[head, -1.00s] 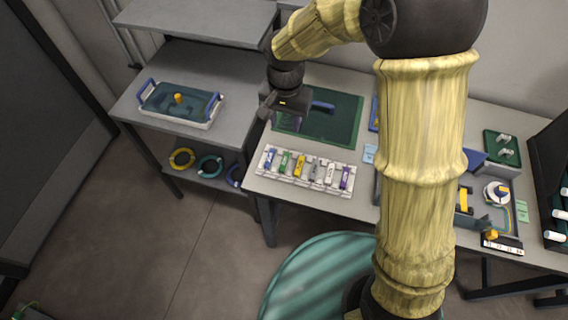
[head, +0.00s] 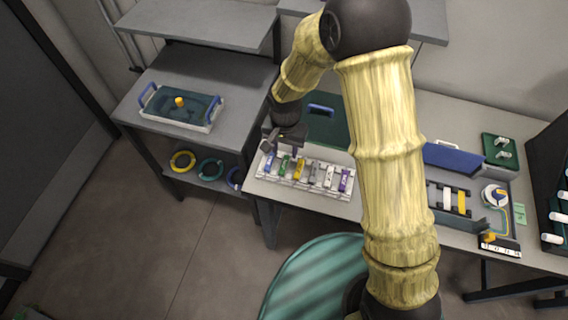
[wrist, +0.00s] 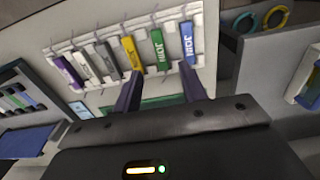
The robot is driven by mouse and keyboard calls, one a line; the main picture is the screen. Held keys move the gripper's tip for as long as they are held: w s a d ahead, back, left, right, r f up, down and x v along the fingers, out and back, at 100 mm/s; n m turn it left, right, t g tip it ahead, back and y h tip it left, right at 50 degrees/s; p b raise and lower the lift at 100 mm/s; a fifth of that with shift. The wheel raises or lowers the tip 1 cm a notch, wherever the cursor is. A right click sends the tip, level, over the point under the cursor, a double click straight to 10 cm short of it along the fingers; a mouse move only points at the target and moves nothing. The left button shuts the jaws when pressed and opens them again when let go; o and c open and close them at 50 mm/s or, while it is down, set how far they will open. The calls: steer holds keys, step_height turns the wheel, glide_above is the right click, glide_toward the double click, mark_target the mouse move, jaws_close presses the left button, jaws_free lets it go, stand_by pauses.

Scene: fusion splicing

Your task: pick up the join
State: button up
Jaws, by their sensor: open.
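A row of coloured, labelled pieces lies on a white rack (head: 305,189) at the table's front left. The blue piece (head: 269,161) at the row's left end also shows in the wrist view (wrist: 188,42); its upside-down label looks like "JOIN". The green piece (head: 284,165) beside it also bears a label, hard to read, and shows in the wrist view (wrist: 159,49). My gripper (head: 284,147) is open and empty just behind the row's left end. In the wrist view its fingertips (wrist: 160,72) straddle the green piece's line, apart from it, with the blue piece near the right finger.
Yellow (head: 299,169), grey, white and purple pieces fill the rest of the rack. A tray with blue handles (head: 180,108) stands on the left table. A device with a blue lid (head: 453,158) is at right.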

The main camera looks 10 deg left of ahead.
mark_target(284, 164)
steer(key=shift+f, duration=0.85)
steer(key=shift+s+a+f+p, duration=0.1)
steer(key=shift+f+p, duration=0.55)
steer(key=shift+f, duration=1.95)
jaws_close()
